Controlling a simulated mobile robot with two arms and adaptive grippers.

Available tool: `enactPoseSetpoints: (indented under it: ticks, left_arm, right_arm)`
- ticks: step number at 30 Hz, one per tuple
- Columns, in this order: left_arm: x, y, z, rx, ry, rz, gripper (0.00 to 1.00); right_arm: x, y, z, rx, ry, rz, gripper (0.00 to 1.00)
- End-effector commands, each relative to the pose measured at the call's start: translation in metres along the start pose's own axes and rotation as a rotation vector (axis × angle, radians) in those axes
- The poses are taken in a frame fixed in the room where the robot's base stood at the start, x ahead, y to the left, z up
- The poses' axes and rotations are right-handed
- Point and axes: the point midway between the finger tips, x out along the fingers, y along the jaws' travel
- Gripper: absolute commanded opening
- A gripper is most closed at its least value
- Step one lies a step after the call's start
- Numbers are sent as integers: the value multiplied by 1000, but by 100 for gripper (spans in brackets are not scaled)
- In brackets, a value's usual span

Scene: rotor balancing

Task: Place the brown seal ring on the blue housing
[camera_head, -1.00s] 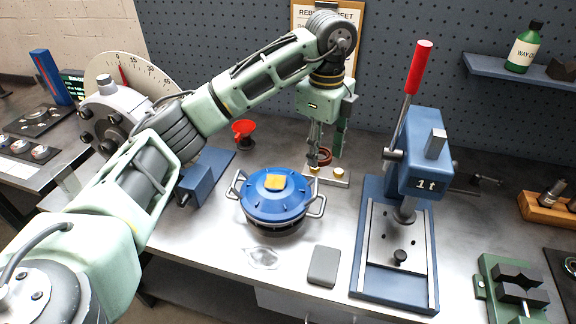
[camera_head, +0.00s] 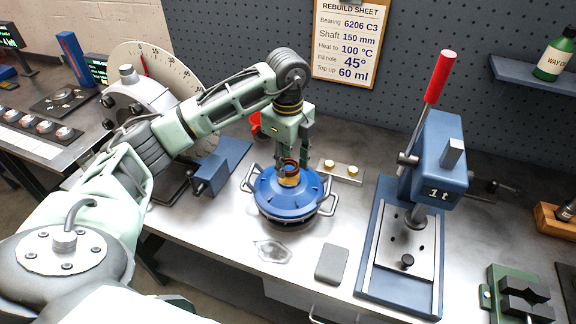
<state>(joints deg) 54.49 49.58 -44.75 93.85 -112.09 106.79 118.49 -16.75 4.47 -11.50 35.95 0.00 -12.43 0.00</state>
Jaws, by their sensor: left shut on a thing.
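The blue housing (camera_head: 303,201) stands on the grey bench in the middle of the head view, with metal handles on both sides. My left gripper (camera_head: 288,165) points down over the top of the housing. It is shut on the brown seal ring (camera_head: 292,164), which shows at the fingertips just above the housing's yellow centre piece (camera_head: 289,181). I cannot tell whether the ring touches the housing. My right gripper is not in view.
A blue press (camera_head: 428,165) with a red lever stands to the right. A metal strip with brass knobs (camera_head: 341,172) lies behind the housing. A red funnel (camera_head: 255,122) is behind my left arm. A grey pad (camera_head: 331,263) and a clear piece (camera_head: 271,251) lie in front.

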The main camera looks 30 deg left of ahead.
Motion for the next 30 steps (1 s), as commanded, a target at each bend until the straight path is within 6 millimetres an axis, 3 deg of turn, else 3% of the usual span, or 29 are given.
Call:
enactPoseSetpoints:
  ticks: [6,17,18,24,30]
  left_arm:
    - [26,1,0,-1,0,2,18]
    - [32,0,0,-1,-1,1,18]
    - [33,0,0,-1,-1,1,37]
    - [32,0,0,-1,-1,1,54]
    - [32,0,0,-1,-1,1,55]
  right_arm:
    - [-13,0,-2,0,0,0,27]
    - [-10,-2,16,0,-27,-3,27]
    - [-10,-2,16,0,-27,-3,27]
    - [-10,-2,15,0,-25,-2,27]
    - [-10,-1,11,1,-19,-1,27]
